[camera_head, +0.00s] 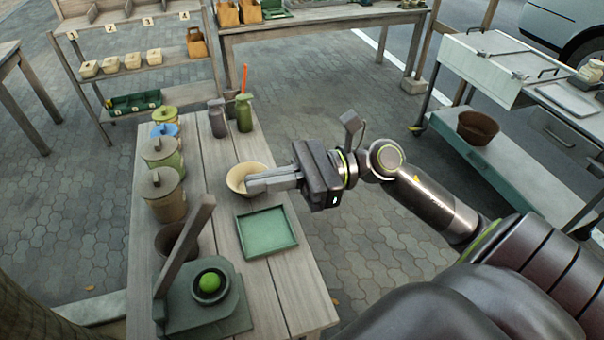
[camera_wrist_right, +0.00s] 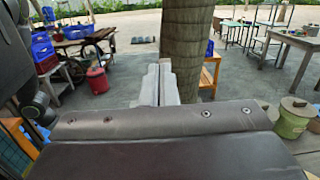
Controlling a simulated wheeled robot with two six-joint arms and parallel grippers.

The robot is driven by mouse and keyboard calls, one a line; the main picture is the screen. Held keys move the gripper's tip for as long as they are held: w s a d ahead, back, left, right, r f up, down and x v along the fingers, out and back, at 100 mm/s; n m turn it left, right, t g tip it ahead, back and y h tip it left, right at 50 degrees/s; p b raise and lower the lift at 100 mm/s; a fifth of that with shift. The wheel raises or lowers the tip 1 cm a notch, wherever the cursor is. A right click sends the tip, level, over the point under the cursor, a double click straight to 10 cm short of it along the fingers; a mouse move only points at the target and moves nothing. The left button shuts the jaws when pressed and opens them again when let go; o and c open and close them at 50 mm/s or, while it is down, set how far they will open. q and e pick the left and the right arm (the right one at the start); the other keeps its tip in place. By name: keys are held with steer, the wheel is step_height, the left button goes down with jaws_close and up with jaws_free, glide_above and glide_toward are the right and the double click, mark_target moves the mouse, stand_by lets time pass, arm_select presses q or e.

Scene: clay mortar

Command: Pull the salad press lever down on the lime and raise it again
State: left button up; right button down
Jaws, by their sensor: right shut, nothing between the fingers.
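The green lime (camera_head: 210,282) sits in the dark cup of the salad press (camera_head: 232,318), near the front of the wooden table. The press's grey lever (camera_head: 186,245) stands raised, leaning up and to the right from its left side. My right gripper (camera_head: 250,184) is shut and empty, with its fingers over the cream bowl (camera_head: 239,173), beyond the press and lever. I cannot tell whether it touches the bowl. The shut fingers also show in the right wrist view (camera_wrist_right: 160,85), pointing away from the camera. My left gripper is not in view.
A green tray (camera_head: 267,231) lies between the bowl and the press. Lidded pots (camera_head: 164,195) line the table's left edge, and a brown bowl (camera_head: 176,240) stands behind the lever. Bottles (camera_head: 244,112) stand at the far end. Air above the tray is clear.

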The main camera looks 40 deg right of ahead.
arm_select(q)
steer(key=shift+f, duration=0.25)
arm_select(e)
steer(key=shift+r+v, duration=0.2)
steer(key=shift+v, duration=1.2)
steer(key=shift+r+v, duration=0.2)
steer(key=shift+v, duration=1.2)
arm_select(q)
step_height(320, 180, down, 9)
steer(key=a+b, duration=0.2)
steer(key=b, duration=0.7)
arm_select(e)
step_height(320, 180, down, 15)
steer(key=w+m+t+y, duration=0.15)
steer(key=m+y, duration=0.45)
steer(key=m, duration=1.2)
arm_select(q)
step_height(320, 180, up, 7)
steer(key=p, duration=0.6)
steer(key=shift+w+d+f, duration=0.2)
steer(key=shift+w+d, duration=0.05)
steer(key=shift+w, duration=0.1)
arm_select(e)
steer(key=x, duration=1.4)
steer(key=shift+a+f, duration=0.25)
steer(key=shift+a, duration=0.25)
steer(key=shift+s+g, duration=0.1)
steer(key=shift+g, duration=0.15)
